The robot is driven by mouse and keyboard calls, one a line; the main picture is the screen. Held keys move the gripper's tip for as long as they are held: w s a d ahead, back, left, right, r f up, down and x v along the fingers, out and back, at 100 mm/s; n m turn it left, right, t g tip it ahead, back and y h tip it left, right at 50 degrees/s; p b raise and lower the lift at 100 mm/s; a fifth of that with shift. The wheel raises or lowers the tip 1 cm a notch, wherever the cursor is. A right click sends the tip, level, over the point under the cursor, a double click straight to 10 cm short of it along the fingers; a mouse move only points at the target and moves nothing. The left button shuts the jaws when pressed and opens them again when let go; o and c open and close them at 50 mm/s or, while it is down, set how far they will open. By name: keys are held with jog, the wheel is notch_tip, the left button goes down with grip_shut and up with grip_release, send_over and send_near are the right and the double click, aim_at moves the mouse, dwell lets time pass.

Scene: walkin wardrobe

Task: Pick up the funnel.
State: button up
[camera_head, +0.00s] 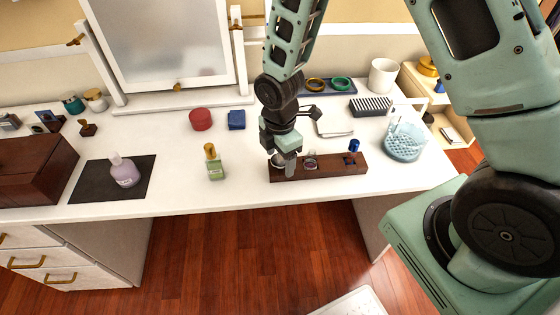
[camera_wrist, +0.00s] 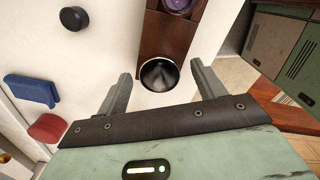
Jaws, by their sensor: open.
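The funnel (camera_wrist: 158,75) looks like a shiny dark metal cone, its round mouth facing the camera in the wrist view. It sits at the near end of a dark wooden holder (camera_wrist: 167,35). In the head view the funnel (camera_head: 277,160) is mostly hidden by my gripper at the left end of the holder (camera_head: 330,170). My gripper (camera_head: 287,168) points down over that end. In the wrist view my open gripper (camera_wrist: 162,88) has one finger on either side of the funnel, with gaps visible; I cannot tell the exact height.
The holder also bears a small purple-topped bottle (camera_head: 311,160) and a blue-capped bottle (camera_head: 352,155). A green bottle (camera_head: 214,163) stands to the left.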

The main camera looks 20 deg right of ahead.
aim_at(280, 160)
jog(key=c, duration=1)
jog(key=shift+r, duration=0.15)
jog(key=shift+c, duration=0.2)
notch_tip(280, 160, up, 10)
